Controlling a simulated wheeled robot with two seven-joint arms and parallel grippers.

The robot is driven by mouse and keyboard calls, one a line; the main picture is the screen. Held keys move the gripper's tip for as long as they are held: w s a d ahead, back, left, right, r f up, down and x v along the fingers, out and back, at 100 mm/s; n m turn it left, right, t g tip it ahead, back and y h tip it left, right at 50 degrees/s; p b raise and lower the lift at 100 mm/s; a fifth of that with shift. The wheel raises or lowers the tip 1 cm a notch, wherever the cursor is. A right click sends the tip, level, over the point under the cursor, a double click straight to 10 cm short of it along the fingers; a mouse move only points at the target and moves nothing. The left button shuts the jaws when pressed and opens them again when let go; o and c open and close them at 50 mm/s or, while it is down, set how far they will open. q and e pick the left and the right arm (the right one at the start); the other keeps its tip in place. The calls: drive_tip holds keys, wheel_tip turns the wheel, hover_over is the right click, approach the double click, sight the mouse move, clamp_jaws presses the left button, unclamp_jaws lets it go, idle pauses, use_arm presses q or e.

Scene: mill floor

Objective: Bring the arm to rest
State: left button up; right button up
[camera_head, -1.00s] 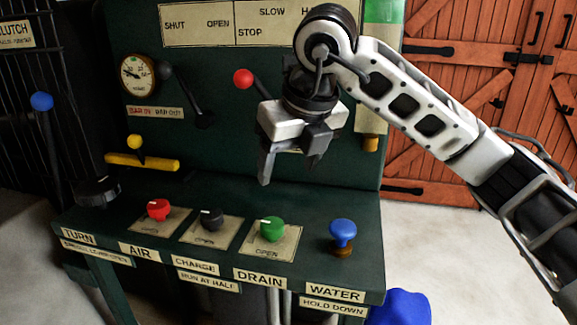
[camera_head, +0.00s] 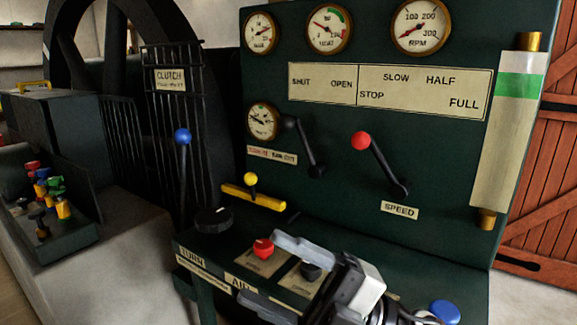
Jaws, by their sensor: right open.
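My right gripper (camera_head: 262,270) shows at the bottom centre, coming in from the lower right. The black knob (camera_head: 311,270) shows between the fingers in the picture, partly covered; I cannot tell whether anything touches. My left gripper is not in view.
The red-ball speed lever (camera_head: 378,160), black lever (camera_head: 303,148) and yellow handle (camera_head: 253,197) stand out from the panel. The blue-ball clutch lever (camera_head: 183,165) stands left. A blue knob (camera_head: 445,312) is at lower right. A tray of coloured parts (camera_head: 60,248) lies far left.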

drive_tip(key=w+d+f+m+t+h+p, duration=0.1)
drive_tip(key=w+d+f+m+t+h, duration=0.1)
drive_tip(key=d+f+m+t+h, duration=0.7)
drive_tip(key=w+d+f+m+t+h+p, duration=0.1)
drive_tip(key=w+f+m+t+h, duration=0.3)
drive_tip(key=m, duration=1)
drive_tip(key=s+d+f+m+g+h, duration=0.2)
drive_tip(key=s+f+m+h, duration=0.1)
drive_tip(key=s+f, duration=0.4)
drive_tip(key=s+d+f+m+g+h+p, duration=0.1)
drive_tip(key=s+d+f+m+g+h, duration=0.2)
drive_tip(key=s+f, duration=0.4)
wheel_tip(320, 180, down, 2)
drive_tip(key=shift+f+g+h+p, duration=0.2)
drive_tip(key=shift+g+h+p, duration=0.1)
drive_tip(key=shift+h, duration=0.1)
